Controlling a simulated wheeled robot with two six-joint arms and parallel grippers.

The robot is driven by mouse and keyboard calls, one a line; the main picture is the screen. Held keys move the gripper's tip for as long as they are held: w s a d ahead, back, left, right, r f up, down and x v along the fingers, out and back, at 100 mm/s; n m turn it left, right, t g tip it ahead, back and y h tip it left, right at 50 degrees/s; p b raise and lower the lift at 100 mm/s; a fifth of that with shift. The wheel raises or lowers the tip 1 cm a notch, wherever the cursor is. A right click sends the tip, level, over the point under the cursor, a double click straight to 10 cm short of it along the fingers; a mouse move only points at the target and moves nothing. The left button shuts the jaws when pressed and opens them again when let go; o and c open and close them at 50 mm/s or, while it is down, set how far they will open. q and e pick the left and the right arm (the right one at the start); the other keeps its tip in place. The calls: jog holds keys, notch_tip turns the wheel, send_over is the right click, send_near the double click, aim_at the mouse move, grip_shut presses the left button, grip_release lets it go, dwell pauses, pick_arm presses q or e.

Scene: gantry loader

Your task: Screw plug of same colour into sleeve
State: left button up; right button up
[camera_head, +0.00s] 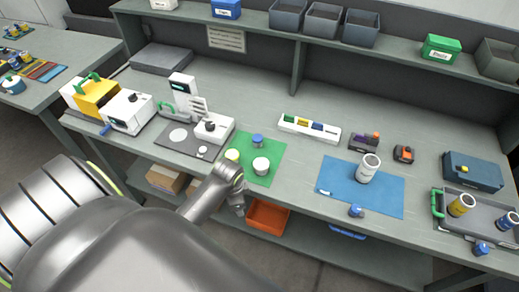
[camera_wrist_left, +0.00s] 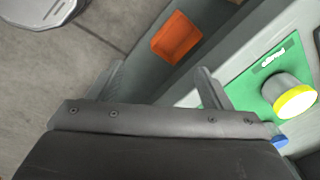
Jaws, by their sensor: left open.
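My left gripper (camera_head: 238,205) is over the bench's front edge, by the green mat (camera_head: 268,147); its open, empty jaws show in the left wrist view (camera_wrist_left: 162,85). A yellow-rimmed piece (camera_head: 232,155) stands on the mat, partly behind my arm. It appears to be the yellow-rimmed cylinder in the wrist view (camera_wrist_left: 292,98), right of the jaws. A white sleeve (camera_head: 261,166) and a blue plug (camera_head: 257,140) stand on the mat too. A white sleeve with a dark ring (camera_head: 368,172) stands on the blue mat (camera_head: 335,178), with a blue plug (camera_head: 355,210) near its front edge. My right gripper is out of view.
A grey tray (camera_head: 458,233) at right holds yellow (camera_head: 462,204) and blue (camera_head: 508,221) pieces. A white rack (camera_head: 309,129) stands mid-bench; white machines (camera_head: 128,111) stand left. An orange bin (camera_head: 268,215) sits below the bench edge. Bare bench lies between the two mats.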

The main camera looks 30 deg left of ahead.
pick_arm(q)
jog(key=w+r+m+g+p, duration=0.1)
jog(key=w+r+m, duration=0.5)
jog(key=w+r, duration=0.35)
notch_tip(320, 180, up, 10)
jog(key=f+m+p, duration=0.1)
jog(key=m, duration=0.4)
send_over(260, 164)
jog(key=shift+r+g+h, duration=0.25)
jog(key=shift+g+h, duration=0.05)
jog(key=shift+g, duration=0.1)
jog(key=shift+s, duration=0.1)
notch_tip(260, 164, down, 12)
jog(key=b, duration=1.2)
jog(key=shift+f, duration=0.2)
jog(key=shift+r, duration=0.1)
